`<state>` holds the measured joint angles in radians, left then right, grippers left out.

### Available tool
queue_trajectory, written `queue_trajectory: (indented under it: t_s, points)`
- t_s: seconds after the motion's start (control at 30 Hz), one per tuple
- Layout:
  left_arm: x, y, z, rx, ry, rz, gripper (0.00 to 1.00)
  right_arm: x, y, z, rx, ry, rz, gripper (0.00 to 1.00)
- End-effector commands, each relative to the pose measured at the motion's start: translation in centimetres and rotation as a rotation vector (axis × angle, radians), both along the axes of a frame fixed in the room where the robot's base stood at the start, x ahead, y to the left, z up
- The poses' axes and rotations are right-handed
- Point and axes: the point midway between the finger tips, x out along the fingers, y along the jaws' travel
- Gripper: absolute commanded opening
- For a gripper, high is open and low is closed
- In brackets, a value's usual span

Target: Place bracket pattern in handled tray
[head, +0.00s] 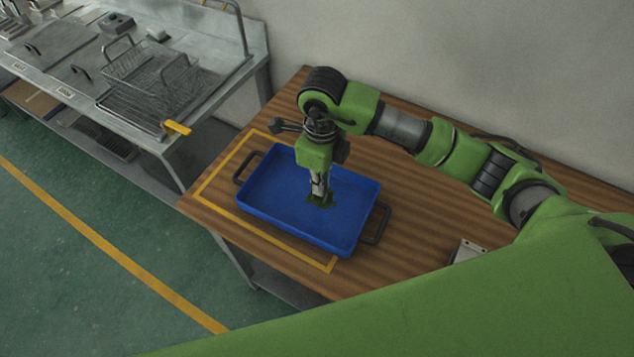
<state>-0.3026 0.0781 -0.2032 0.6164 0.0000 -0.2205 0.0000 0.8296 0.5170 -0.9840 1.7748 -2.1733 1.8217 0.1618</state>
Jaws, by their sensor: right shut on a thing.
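The blue handled tray (272,208) lies on the wooden table inside a yellow taped outline, with a dark handle at each end. My left gripper is not in view.
The wooden table (420,222) has free room right of the tray. A small grey metal block (467,251) lies near its front edge. A steel bench (205,103) with a wire basket (150,80) stands at the upper left. A wall runs behind the table.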

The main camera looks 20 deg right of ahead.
Motion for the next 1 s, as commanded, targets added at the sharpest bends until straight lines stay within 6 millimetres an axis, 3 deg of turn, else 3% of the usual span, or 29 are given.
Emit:
queue_trajectory:
  t_s: [0.3, 0.5, 0.93, 0.97, 1.0]
  points:
    - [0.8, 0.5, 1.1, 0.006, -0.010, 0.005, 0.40, 2.0, 0.2, -2.4, 0.000, 0.001, 0.000, 0.00]
    - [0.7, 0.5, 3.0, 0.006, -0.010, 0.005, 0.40, 1.9, 0.2, -4.9, 0.001, 0.004, -0.001, 0.00]
    - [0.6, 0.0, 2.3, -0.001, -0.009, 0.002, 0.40, 2.0, 0.2, -6.0, 0.001, -0.001, 0.001, 0.00]
    - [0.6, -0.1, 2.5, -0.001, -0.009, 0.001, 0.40, 2.0, 0.2, -5.8, 0.001, -0.001, 0.001, 0.16]
    - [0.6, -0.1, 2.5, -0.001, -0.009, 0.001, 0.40, 2.0, 0.2, -5.7, 0.001, -0.001, 0.000, 0.25]
